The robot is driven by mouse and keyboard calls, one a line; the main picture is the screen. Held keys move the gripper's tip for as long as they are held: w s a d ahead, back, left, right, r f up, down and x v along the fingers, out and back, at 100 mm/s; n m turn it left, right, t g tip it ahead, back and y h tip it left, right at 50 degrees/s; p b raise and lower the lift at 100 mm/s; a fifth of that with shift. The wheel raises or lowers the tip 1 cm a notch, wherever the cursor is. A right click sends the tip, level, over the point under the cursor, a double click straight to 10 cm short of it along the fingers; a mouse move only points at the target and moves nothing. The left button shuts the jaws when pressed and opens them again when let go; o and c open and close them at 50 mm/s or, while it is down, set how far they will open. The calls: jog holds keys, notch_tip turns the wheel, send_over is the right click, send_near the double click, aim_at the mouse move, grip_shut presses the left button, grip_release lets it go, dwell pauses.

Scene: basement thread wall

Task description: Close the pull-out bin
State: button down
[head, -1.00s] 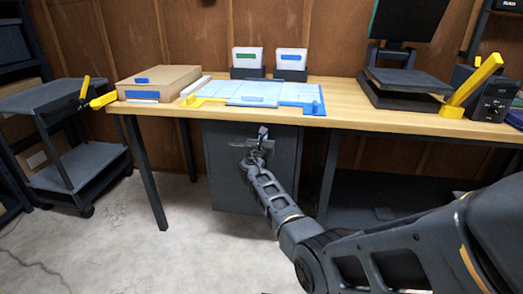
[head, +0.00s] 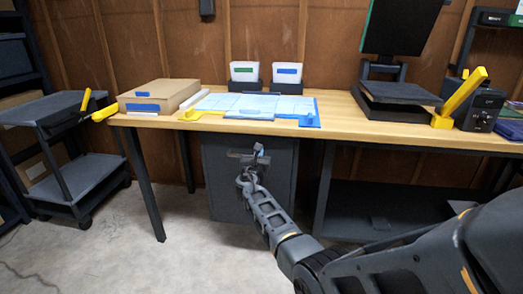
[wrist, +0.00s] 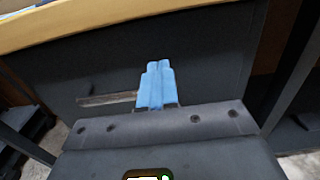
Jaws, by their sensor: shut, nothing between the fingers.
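The pull-out bin (head: 230,195) is a dark grey box with a flat front, standing under the wooden workbench. Its front also shows in the wrist view (wrist: 215,65), filling most of the picture. A thin, pale bar-like handle (wrist: 105,99) shows on the front, left of my fingers and partly hidden by them. My gripper (wrist: 158,66) has light blue fingertips pressed together, with nothing between them. In the head view my gripper (head: 258,149) is at the upper part of the bin front. I cannot tell whether the fingertips touch it, or how far out the bin stands.
The workbench top (head: 350,125) overhangs close above my gripper. A table leg (head: 325,187) stands right of the bin, another (head: 145,185) to the left. A grey cart (head: 75,178) stands at far left. The concrete floor (head: 120,255) between is clear.

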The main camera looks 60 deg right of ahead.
jog(key=p+v, duration=0.2)
jog(key=v, duration=0.8)
jog(key=shift+a, duration=0.2)
jog(key=s+a+f+m+t+y+p, duration=0.2)
jog(key=s+a+f+y, duration=0.15)
jog(key=a+f, duration=0.4)
jog(key=s+a+m+t+y+p, duration=0.2)
jog(key=s+a+m+y, duration=0.15)
jog(key=s+a, duration=0.55)
jog(key=s+a+m+t+y+p, duration=0.25)
jog(key=s+a+y, duration=0.2)
jog(key=a, duration=0.85)
jog(key=s+a+r+m+y+p, duration=0.25)
jog(key=s+a+r+m, duration=0.25)
jog(key=s+a+r, duration=0.5)
jog(key=s+a+r+m+t+y+p, duration=0.1)
jog(key=s+a+r+m+t+y, duration=0.1)
jog(key=s+r+m, duration=0.7)
notch_tip(320, 180, up, 7)
jog(key=shift+s+a+r+y+p, duration=0.1)
jog(key=shift+s+a+y+p, duration=0.35)
jog(key=shift+s, duration=0.55)
